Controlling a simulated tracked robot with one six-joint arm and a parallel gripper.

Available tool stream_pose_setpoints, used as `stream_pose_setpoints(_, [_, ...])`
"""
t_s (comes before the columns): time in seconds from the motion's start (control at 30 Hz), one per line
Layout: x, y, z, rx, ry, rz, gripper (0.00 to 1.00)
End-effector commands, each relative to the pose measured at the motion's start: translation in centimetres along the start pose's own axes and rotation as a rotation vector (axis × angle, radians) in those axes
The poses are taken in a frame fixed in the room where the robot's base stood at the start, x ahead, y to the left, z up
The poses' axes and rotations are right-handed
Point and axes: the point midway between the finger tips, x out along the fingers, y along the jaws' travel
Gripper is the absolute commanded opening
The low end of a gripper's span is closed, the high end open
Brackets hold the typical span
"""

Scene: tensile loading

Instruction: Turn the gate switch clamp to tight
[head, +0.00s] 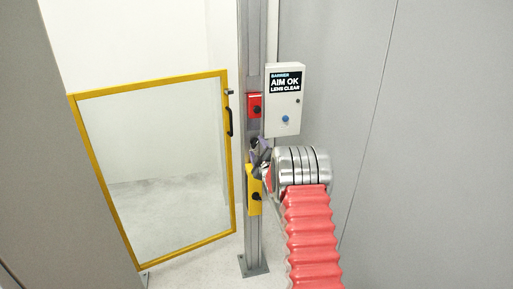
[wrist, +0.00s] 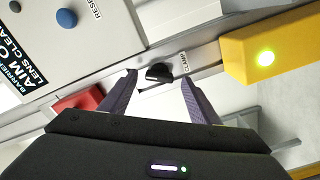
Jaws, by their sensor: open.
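The gate switch clamp is a black knob (wrist: 158,73) on the grey post, beside a white label reading CLAMP in the wrist view. My gripper (wrist: 158,77) is open, with its purple fingertips on either side of the knob and visible gaps between. Whether the fingertips reach to the knob's depth I cannot tell. In the head view my gripper (head: 259,155) is at the post, just above the yellow switch box (head: 254,205), which shows a lit green-yellow light in the wrist view (wrist: 265,58). The knob is mostly hidden there by my gripper.
A red box (head: 254,99) sits on the post (head: 250,235) above my gripper. A white panel (head: 284,118) reading AIM OK, LENS CLEAR, with a blue button (head: 285,119), is at upper right. The yellow-framed gate (head: 228,160) stands left of the post.

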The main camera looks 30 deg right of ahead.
Motion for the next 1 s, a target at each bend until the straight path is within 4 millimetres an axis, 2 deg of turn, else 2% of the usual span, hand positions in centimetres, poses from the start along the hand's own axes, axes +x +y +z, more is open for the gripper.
stream_pose_setpoints(0.2, [1.6, -0.1, 0.0, 0.000, 0.000, -0.001, 0.56])
stream_pose_setpoints(0.57, [1.9, -0.1, 0.0, 0.000, 0.000, -0.001, 0.56])
stream_pose_setpoints(1.0, [1.9, -0.1, 0.0, 0.000, 0.000, -0.002, 0.26])
